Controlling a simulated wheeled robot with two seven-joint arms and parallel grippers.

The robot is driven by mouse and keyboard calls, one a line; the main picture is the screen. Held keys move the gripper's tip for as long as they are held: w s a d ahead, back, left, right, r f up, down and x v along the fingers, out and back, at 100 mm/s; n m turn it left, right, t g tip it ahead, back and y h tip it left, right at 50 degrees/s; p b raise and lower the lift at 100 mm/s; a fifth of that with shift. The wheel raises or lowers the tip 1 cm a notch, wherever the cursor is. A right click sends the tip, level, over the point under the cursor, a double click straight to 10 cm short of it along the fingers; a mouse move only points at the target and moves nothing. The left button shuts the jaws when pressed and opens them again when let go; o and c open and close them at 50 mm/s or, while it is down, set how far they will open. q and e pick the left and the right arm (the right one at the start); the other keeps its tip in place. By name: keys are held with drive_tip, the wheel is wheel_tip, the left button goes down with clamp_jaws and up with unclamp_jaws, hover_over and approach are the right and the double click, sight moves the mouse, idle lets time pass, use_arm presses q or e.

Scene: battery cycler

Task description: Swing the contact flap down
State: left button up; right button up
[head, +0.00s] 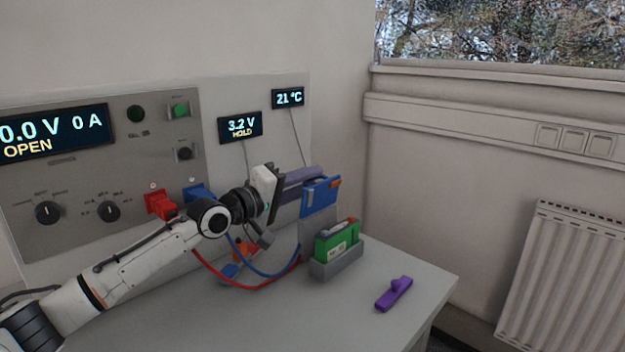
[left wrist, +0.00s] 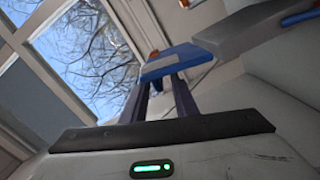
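The contact flap (head: 321,191) is a blue piece with an orange tip, standing raised at the top of a grey post (head: 318,226), above the green battery cell (head: 338,242) in its grey holder (head: 338,266). My left gripper (head: 310,179) is at the flap's left, its dark purple fingers level with the flap's upper part. In the left wrist view the fingers (left wrist: 162,88) stand apart with a gap between them, and the blue flap (left wrist: 175,62) lies across their tips. I cannot tell whether they touch it. My right gripper is not in view.
A purple object (head: 393,293) lies on the grey table (head: 300,320) at the right. Red and blue cables (head: 262,277) run below my left gripper. The cycler panel (head: 75,180) stands behind, its display reading OPEN. The table front is clear.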

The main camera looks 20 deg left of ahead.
use_arm(q)
drive_tip(key=shift+w+d, duration=0.25)
drive_tip(key=shift+w, duration=0.45)
drive_tip(key=shift+c, duration=0.4)
clamp_jaws()
